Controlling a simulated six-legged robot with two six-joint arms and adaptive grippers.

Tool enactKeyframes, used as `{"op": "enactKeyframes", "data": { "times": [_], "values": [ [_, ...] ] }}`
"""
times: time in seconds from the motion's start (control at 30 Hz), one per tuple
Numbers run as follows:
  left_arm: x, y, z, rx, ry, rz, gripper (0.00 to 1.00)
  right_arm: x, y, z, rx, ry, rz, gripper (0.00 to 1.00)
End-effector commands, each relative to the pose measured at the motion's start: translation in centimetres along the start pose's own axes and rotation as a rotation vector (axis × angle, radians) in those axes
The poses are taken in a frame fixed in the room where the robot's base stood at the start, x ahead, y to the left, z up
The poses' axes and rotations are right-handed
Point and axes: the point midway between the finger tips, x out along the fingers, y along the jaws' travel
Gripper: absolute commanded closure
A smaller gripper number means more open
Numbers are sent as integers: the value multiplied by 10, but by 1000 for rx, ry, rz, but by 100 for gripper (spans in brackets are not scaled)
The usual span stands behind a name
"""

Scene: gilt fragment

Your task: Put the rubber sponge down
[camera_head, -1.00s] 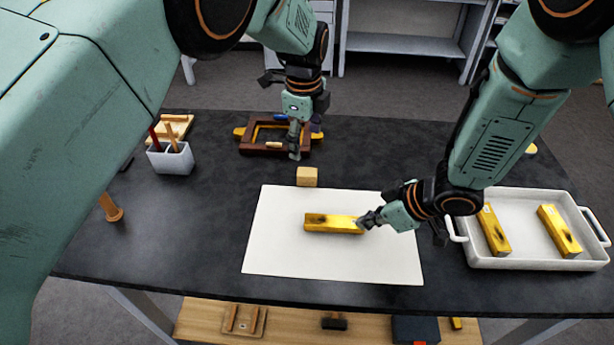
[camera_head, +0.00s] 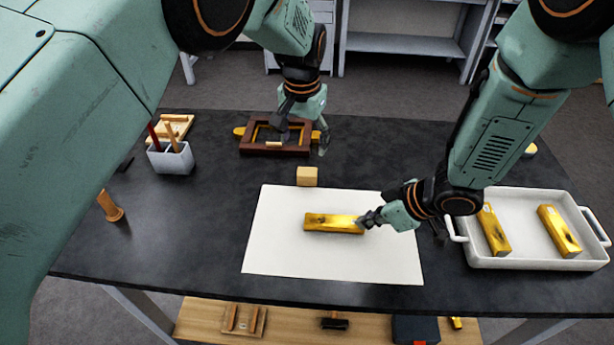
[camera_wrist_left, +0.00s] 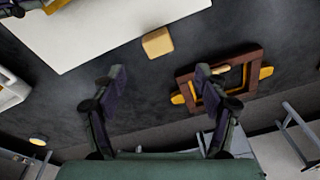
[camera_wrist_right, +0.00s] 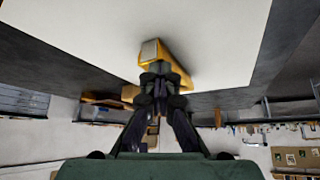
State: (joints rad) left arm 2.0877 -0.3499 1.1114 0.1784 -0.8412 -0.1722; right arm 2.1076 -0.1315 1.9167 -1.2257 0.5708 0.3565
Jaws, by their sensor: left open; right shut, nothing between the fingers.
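The rubber sponge, a small tan block (camera_head: 307,177), rests on the dark table just behind the white sheet. It also shows in the left wrist view (camera_wrist_left: 157,42), ahead of and between the fingers but apart from them. My left gripper (camera_head: 303,138) is open and empty, above the table behind the sponge; its spread fingers also show in the left wrist view (camera_wrist_left: 160,78). My right gripper (camera_head: 366,222) is shut at the right end of a gold bar (camera_head: 330,224) on the sheet. The right wrist view shows its closed fingertips (camera_wrist_right: 160,75) in front of that bar's end.
The white sheet (camera_head: 275,255) lies mid-table. A brown frame (camera_head: 247,150) with yellow parts lies close behind my left gripper. A white tray (camera_head: 520,263) with two gold bars stands right. A grey holder (camera_head: 171,161) and a wooden-handled tool (camera_head: 110,208) stand left.

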Motion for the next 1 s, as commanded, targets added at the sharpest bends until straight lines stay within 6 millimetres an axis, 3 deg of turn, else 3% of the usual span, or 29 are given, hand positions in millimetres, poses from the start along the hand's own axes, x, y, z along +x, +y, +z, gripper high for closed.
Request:
{"op": "enactKeyframes", "data": {
  "times": [0.2, 0.43, 0.8, 1.0],
  "values": [
    [0, 0, 1, -265, 0, 0, 26, 1, -2, 2, 1, -6, -3, 100],
    [5, 0, 1, -376, -1, 0, 26, 1, -2, 2, 1, -6, -3, 100],
    [61, 0, 1, -378, -3, 1, 26, 1, -1, 2, 1, -5, -3, 100],
    [72, 0, 0, -378, -1, 0, 26, 1, -1, 2, 1, -6, -2, 100]
  ]
}}
